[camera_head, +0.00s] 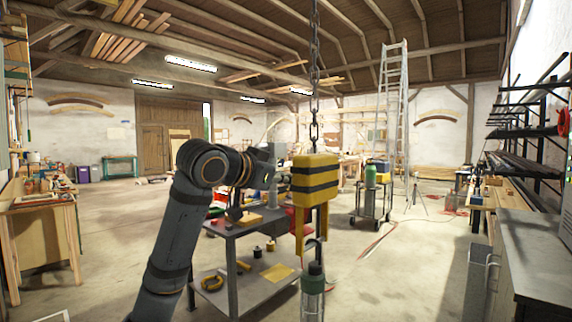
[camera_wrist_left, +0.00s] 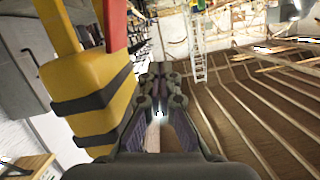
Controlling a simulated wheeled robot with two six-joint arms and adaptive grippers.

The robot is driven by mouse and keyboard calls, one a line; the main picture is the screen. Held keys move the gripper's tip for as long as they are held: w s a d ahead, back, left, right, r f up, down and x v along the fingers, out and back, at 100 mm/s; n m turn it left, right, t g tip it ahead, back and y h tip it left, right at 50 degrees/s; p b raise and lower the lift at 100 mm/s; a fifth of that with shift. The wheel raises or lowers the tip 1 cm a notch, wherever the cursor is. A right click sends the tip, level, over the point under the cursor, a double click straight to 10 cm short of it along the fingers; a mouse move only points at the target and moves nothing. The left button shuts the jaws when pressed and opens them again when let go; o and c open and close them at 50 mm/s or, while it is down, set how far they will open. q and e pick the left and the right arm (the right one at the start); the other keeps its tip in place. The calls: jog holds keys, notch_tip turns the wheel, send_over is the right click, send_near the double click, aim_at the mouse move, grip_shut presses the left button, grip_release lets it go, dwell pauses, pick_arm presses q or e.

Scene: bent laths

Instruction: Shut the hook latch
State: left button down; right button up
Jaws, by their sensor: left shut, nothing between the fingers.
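A yellow hook block (camera_head: 315,180) with black bands hangs from a chain (camera_head: 314,80). Its yellow hook part (camera_head: 300,235) reaches down below it. The block also shows large at the left of the left wrist view (camera_wrist_left: 85,85), with a red strip (camera_wrist_left: 115,25) beside a yellow bar; I cannot tell whether this strip is the latch. A grey-green cylinder (camera_head: 313,285) with a loop handle is below the hook. My left gripper (camera_wrist_left: 157,72) is shut and empty beside the block; in the head view its fingers are partly hidden near the block. My right gripper is not in view.
A grey cart (camera_head: 232,275) with tools and a yellow clamp-like item stands behind the hook. A trolley (camera_head: 371,205) with a green bottle and a tall ladder stand farther back. Workbenches line both sides. Open floor lies at left and right of the cart.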

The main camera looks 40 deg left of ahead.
pick_arm(q)
notch_tip(320, 180, up, 4)
jog(key=shift+f, duration=0.15)
dwell(0.6)
